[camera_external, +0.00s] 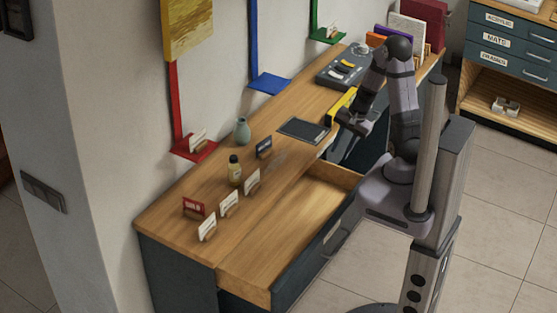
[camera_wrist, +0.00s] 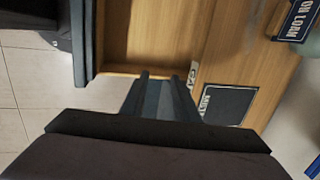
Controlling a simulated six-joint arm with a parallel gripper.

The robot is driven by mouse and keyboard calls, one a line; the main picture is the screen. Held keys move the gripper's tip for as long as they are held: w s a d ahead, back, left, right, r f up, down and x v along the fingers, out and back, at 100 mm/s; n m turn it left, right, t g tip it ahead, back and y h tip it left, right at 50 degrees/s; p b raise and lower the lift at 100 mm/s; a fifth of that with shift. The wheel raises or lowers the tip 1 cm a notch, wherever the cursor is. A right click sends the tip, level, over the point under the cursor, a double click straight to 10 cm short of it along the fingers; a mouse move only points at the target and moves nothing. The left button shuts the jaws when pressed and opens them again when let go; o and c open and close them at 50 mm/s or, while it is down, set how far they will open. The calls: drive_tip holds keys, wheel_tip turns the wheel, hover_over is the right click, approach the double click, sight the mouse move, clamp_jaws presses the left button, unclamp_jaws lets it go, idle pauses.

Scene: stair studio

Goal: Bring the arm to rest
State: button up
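My gripper (camera_external: 347,121) is over the right part of the wooden counter, by its front edge and near a yellow object (camera_external: 340,104).
An open wooden drawer (camera_external: 300,212) sticks out below the counter (camera_external: 183,218). On top are a dark mat (camera_external: 303,130), a green vase (camera_external: 242,131), a small bottle (camera_external: 234,170), several cards and a dark tray (camera_external: 343,68). Floor at right is clear.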

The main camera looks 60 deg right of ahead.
drive_tip(key=s+a+r+n+g+p, duration=0.1)
drive_tip(key=s+a+r+n+p, duration=0.1)
drive_tip(key=a+r+n, duration=0.3)
drive_tip(key=s+a+r+n+g+h+p, duration=0.1)
drive_tip(key=s+a+r+n, duration=0.3)
drive_tip(key=a+n, duration=0.5)
drive_tip(key=r+n+g, duration=0.1)
drive_tip(key=n, duration=0.2)
drive_tip(key=shift+r+n+p, duration=0.2)
drive_tip(key=shift+n+p, duration=0.2)
